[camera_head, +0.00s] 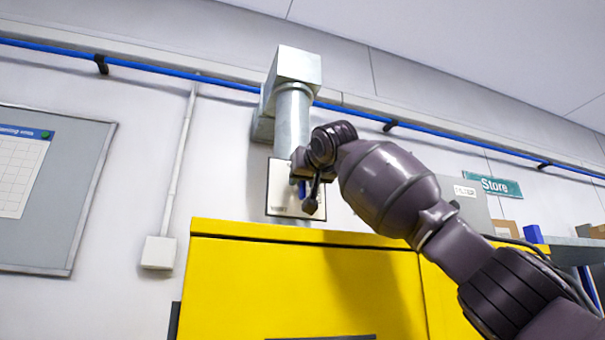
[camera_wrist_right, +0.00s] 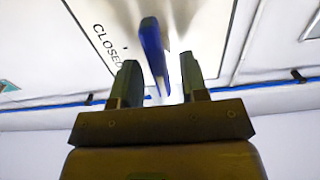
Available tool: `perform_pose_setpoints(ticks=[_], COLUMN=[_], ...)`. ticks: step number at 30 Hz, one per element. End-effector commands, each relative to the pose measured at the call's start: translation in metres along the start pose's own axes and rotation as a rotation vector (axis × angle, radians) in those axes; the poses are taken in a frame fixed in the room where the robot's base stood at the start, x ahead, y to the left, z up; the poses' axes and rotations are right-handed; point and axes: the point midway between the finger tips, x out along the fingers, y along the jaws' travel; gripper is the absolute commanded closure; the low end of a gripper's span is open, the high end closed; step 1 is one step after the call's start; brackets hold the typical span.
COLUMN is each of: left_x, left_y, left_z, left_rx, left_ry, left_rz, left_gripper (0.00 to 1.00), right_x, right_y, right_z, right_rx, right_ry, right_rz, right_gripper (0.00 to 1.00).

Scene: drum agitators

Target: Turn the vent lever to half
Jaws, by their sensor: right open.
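The vent lever (camera_wrist_right: 153,45) is a blue handle on a white plate (camera_wrist_right: 90,28) with the word CLOSED printed to the left of it in the right wrist view. In the head view the plate (camera_head: 281,200) is behind my right gripper, and only a bit of blue lever (camera_head: 302,189) shows. My right gripper (camera_head: 308,192) is open at the plate. In the right wrist view its two fingers (camera_wrist_right: 160,66) stand either side of the lever's near end, with a gap visible on both sides. My left gripper is not in view.
A grey metal duct (camera_head: 292,118) rises above the plate. A yellow cabinet (camera_head: 290,285) stands below. A blue pipe (camera_head: 180,74) runs along the wall. A whiteboard (camera_head: 85,190) hangs at left; a Store sign (camera_head: 495,186) and shelf items are at right.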

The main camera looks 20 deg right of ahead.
Motion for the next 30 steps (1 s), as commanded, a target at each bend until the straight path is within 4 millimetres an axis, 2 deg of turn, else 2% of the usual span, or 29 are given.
perform_pose_setpoints(ticks=[4, 13, 21, 30], left_x=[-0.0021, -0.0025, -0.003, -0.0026], left_y=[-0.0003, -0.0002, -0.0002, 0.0], left_z=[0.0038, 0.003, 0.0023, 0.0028], left_rx=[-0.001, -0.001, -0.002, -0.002], left_ry=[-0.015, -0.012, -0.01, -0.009], left_rz=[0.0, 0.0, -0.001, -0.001], left_gripper=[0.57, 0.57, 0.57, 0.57], right_x=[0.0086, 0.0099, 0.0097, 0.0097], right_y=[-0.0002, 0.0001, 0.0002, 0.0004], right_z=[0.0, 0.0007, 0.0005, 0.0008], right_rx=[0.0, 0.0, 0.0, 0.02], right_ry=[0.0, 0.0, 0.001, 0.001], right_rz=[0.0, 0.0, 0.0, 0.0], right_gripper=[0.6, 0.6, 0.99, 1.0])
